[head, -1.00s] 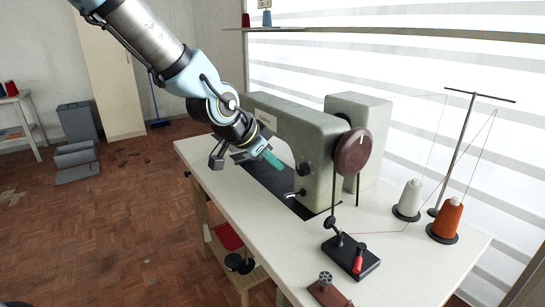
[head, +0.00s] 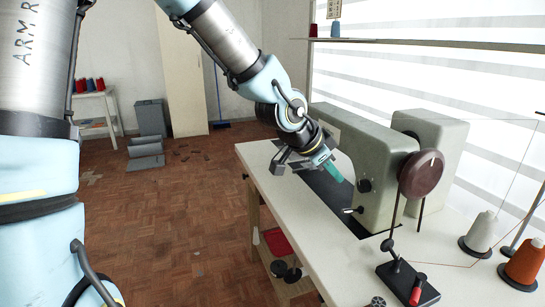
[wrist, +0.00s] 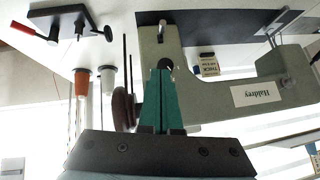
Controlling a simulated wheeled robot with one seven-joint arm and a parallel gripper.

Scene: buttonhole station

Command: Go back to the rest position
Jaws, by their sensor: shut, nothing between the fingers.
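My gripper (head: 334,171) has teal fingers and is at the near side of the grey buttonhole machine (head: 375,165), above the dark plate in the table, with nothing held. In the wrist view the two teal fingers (wrist: 157,98) lie together, shut and empty. The machine's grey body with its name label (wrist: 268,92) is behind them in that view. I cannot tell how far the fingertips are from the machine. My arm reaches down to it from the upper middle of the head view.
The white worktable (head: 300,215) carries a brown handwheel (head: 421,173), a white thread cone (head: 481,232), an orange cone (head: 524,262) and a black stand with a red handle (head: 408,284). A shelf (head: 430,44) hangs above. The parquet floor (head: 180,225) is open to the left.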

